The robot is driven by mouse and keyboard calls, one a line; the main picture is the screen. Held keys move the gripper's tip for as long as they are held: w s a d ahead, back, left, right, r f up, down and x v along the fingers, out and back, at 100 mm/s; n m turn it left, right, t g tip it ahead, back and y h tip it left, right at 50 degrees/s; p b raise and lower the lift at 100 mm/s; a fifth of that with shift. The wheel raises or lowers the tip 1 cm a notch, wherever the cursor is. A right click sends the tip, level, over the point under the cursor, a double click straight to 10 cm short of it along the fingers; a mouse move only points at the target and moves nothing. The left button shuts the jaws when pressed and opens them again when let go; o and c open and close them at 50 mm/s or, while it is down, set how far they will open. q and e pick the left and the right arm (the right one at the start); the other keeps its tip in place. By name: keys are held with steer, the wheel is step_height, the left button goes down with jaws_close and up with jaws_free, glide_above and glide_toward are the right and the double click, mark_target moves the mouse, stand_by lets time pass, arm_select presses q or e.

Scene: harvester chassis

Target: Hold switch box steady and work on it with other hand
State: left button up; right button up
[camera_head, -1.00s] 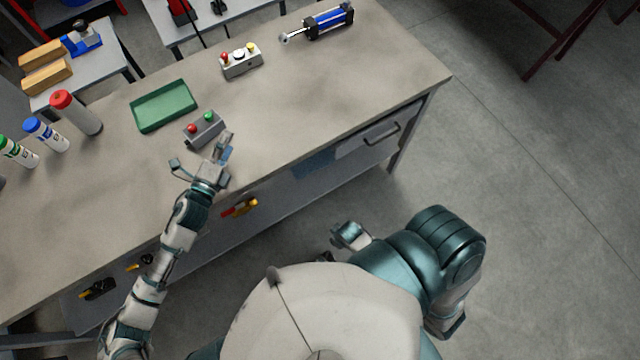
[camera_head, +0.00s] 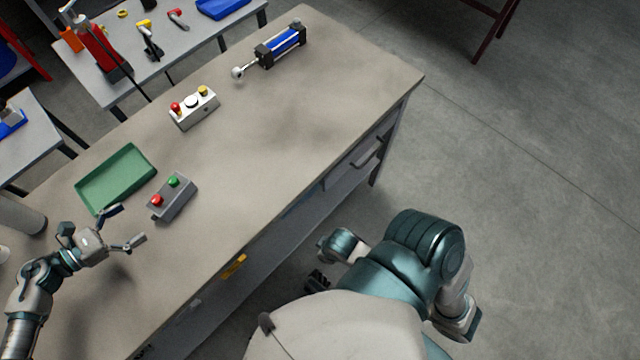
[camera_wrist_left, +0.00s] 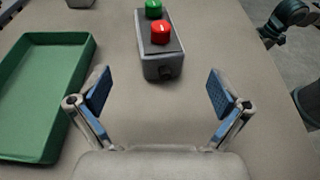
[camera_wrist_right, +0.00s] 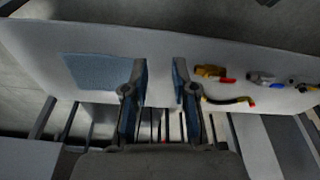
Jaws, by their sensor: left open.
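The grey switch box (camera_head: 176,196) with one red and one green button lies on the workbench, right of the green tray. My left gripper (camera_head: 130,226) is open and empty to the left of the box's red-button end, apart from it. In the left wrist view the switch box (camera_wrist_left: 161,62) lies ahead, centred between the open fingertips (camera_wrist_left: 159,92), red button nearer. My right gripper (camera_wrist_right: 160,82) is open and empty in the right wrist view, low beside the bench and away from the box.
The green tray (camera_head: 80,190) lies beside the left gripper. A white box (camera_head: 193,110) with several buttons and a blue cylinder (camera_head: 280,48) stand farther back on the workbench (camera_head: 330,90). Brass and red-handled fittings (camera_wrist_right: 212,71) show in the right wrist view.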

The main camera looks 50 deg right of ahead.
mark_target(162, 205)
arm_select(q)
steer(key=shift+w+a+f, duration=0.2)
steer(key=shift+w+f, duration=0.2)
steer(key=shift+f, duration=0.35)
steer(key=shift+d, duration=0.15)
steer(key=shift+d+f, duration=0.1)
steer(key=shift+d, duration=0.3)
steer(key=b+x, duration=0.1)
steer(key=x, duration=0.6)
steer(key=shift+s+d+f, duration=0.1)
steer(key=shift+d+f, duration=0.05)
steer(key=shift+d, duration=0.15)
steer(key=shift+d+f, duration=0.1)
steer(key=shift+d, duration=0.45)
arm_select(e)
steer(key=shift+w+a+r+t, duration=0.15)
steer(key=shift+w+r+t, duration=0.15)
steer(key=shift+w+r, duration=0.3)
steer(key=shift+w+a+r+t, duration=0.15)
steer(key=shift+w+r+t, duration=0.2)
steer(key=shift+r, duration=0.3)
steer(key=shift+w, duration=0.1)
arm_select(q)
jaws_close()
steer(key=shift+f, duration=0.1)
